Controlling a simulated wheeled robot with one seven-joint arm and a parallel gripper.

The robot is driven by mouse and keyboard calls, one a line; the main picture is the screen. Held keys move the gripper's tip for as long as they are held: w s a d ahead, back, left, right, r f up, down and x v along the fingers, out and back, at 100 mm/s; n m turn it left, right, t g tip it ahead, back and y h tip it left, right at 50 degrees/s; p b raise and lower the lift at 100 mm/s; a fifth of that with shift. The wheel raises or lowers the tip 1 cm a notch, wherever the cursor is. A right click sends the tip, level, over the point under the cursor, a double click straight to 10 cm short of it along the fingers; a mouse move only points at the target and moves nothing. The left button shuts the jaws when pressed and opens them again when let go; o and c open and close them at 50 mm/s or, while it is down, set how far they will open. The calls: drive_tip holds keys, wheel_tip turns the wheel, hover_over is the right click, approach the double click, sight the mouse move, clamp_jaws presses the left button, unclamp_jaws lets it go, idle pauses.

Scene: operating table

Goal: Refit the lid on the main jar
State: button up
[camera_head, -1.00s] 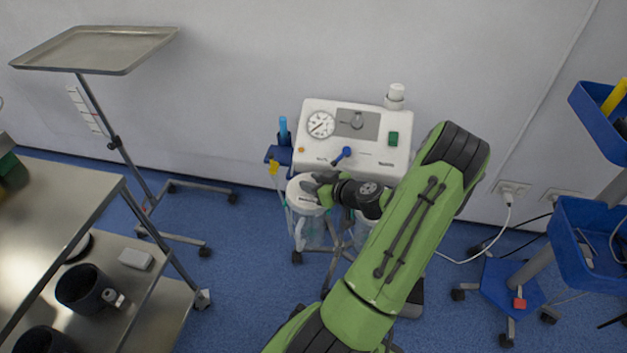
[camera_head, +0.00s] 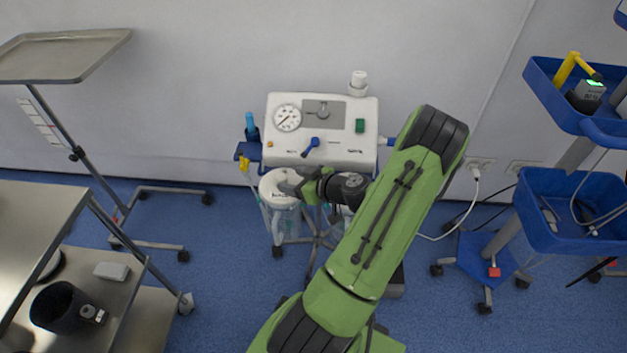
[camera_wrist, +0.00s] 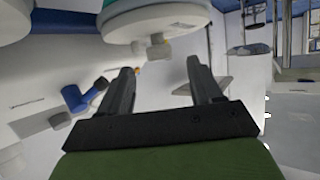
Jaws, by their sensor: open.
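The main jar (camera_head: 283,222) is a clear canister on the suction unit's stand, below the front left of its panel. A round white lid (camera_head: 274,194) with printing sits on its top and looks level; I cannot tell whether it is fully seated. My gripper (camera_head: 293,185) is open at the right edge of the lid, its fingers partly over it. In the wrist view, the open fingers (camera_wrist: 160,82) have nothing between them. A white round rim with a teal part and a short port (camera_wrist: 155,46) shows beyond them, probably a jar lid. My wrist covers part of a second jar.
The suction unit (camera_head: 322,132) with gauge and blue knob (camera_head: 312,145) stands close behind my gripper. A steel table (camera_head: 35,225) and a tray stand (camera_head: 65,55) are at left. A blue-tray trolley (camera_head: 570,215) is at right.

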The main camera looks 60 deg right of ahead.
drive_tip(key=p+v, duration=0.2)
drive_tip(key=v, duration=0.9)
drive_tip(key=shift+s+a+r, duration=0.15)
drive_tip(key=shift+s+r, duration=0.05)
drive_tip(key=shift+s, duration=0.15)
drive_tip(key=w+a+r+n+g+y, duration=0.4)
drive_tip(key=w+a+g+y, duration=0.1)
drive_tip(key=w+a, duration=0.6)
drive_tip(key=a+r+g+h, duration=0.1)
drive_tip(key=a+r+g, duration=0.35)
drive_tip(key=a, duration=0.75)
drive_tip(key=s+a+r+m+t+h, duration=0.1)
drive_tip(key=s+a+r+t+h, duration=0.15)
drive_tip(key=s+a+r, duration=0.6)
wheel_tip(320, 180, up, 15)
drive_tip(key=p, duration=1.4)
drive_tip(key=shift+w+a+r+m+y+p, duration=0.15)
drive_tip(key=shift+a+r+m+y+p, duration=0.1)
drive_tip(key=shift+m+y+p, duration=0.15)
